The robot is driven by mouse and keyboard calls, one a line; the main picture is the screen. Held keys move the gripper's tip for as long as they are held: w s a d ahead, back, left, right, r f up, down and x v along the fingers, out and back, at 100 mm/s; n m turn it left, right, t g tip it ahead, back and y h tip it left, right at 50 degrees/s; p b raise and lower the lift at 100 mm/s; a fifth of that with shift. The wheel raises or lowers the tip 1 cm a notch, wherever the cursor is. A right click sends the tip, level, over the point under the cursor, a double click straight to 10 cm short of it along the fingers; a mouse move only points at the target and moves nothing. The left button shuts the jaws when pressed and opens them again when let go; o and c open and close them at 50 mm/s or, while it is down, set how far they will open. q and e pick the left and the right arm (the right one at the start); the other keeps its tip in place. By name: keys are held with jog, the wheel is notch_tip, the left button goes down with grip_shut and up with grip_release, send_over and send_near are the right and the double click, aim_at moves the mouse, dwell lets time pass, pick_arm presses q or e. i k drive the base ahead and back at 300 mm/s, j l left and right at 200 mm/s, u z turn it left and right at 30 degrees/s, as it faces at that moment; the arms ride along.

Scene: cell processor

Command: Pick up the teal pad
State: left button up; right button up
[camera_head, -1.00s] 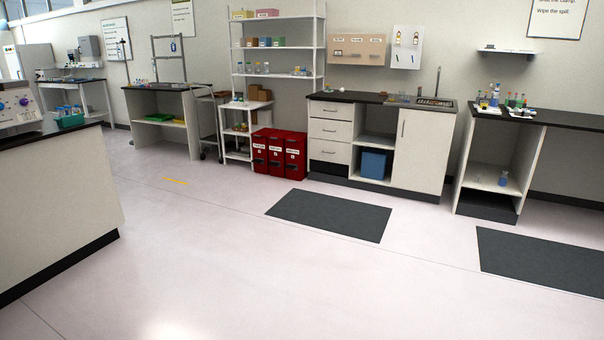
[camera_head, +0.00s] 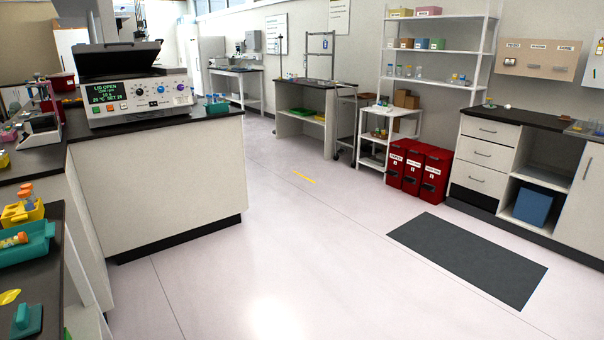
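A small teal item (camera_head: 28,322) lies on the dark counter at the bottom left corner. Neither of my grippers is in view.
A yellow rack (camera_head: 22,212) stands by the tray. A centrifuge with its lid up (camera_head: 135,92) stands on the island counter (camera_head: 165,190). Red bins (camera_head: 418,170) line the back. The floor (camera_head: 290,240) is open, with a dark mat (camera_head: 468,260) at right.

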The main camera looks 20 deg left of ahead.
aim_at(25, 322)
jog(key=i+u, duration=0.15)
jog(key=u, duration=0.25)
jog(key=i+l+u, duration=0.1)
jog(key=u, duration=0.25)
jog(key=i+l+u, duration=0.1)
jog(key=u, duration=0.3)
jog(key=i+l+u, duration=0.15)
jog(key=i+u, duration=0.15)
jog(key=u, duration=0.2)
jog(key=i+l+u, duration=0.2)
jog(key=u, duration=0.3)
jog(key=l, duration=0.05)
